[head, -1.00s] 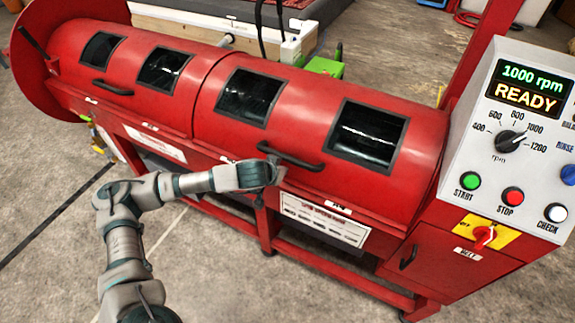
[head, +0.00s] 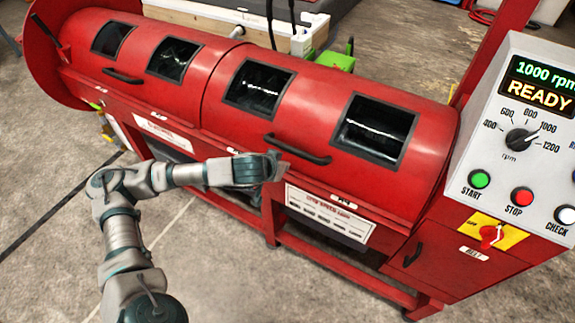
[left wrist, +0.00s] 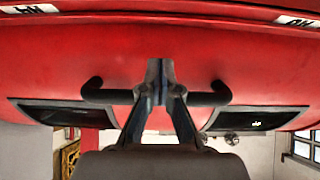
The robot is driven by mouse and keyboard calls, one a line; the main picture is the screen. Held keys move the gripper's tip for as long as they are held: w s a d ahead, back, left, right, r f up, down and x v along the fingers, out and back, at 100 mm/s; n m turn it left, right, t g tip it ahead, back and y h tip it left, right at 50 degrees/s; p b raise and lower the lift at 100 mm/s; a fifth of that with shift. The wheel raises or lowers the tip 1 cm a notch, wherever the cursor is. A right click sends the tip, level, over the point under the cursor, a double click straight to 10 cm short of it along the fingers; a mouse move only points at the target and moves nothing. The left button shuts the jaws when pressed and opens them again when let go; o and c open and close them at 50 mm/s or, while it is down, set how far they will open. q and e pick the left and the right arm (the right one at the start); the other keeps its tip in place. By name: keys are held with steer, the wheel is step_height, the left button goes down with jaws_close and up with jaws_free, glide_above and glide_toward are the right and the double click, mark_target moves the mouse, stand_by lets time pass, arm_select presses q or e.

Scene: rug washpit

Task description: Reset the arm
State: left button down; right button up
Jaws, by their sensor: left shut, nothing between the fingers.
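My left gripper (head: 284,160) is shut and empty in front of the red drum machine (head: 225,130), at the lower edge of its right lid. The black bar handle (head: 308,158) of that lid is right by the fingers. In the left wrist view the shut fingers (left wrist: 160,75) cover the middle of the handle (left wrist: 205,98), whose two ends show on either side. I cannot tell whether they touch. The left arm reaches in from the bottom, bent at the elbow. My right gripper is out of view.
The control panel (head: 528,150) at the right reads 1000 rpm and READY, with a dial, green START and red STOP buttons. A red switch (head: 490,236) on a yellow plate sits below. Bare concrete floor (head: 235,275) lies in front of the machine.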

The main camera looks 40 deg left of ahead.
arm_select(q)
steer(key=v, duration=0.6)
steer(key=shift+s+r, duration=0.25)
steer(key=shift+s, duration=0.05)
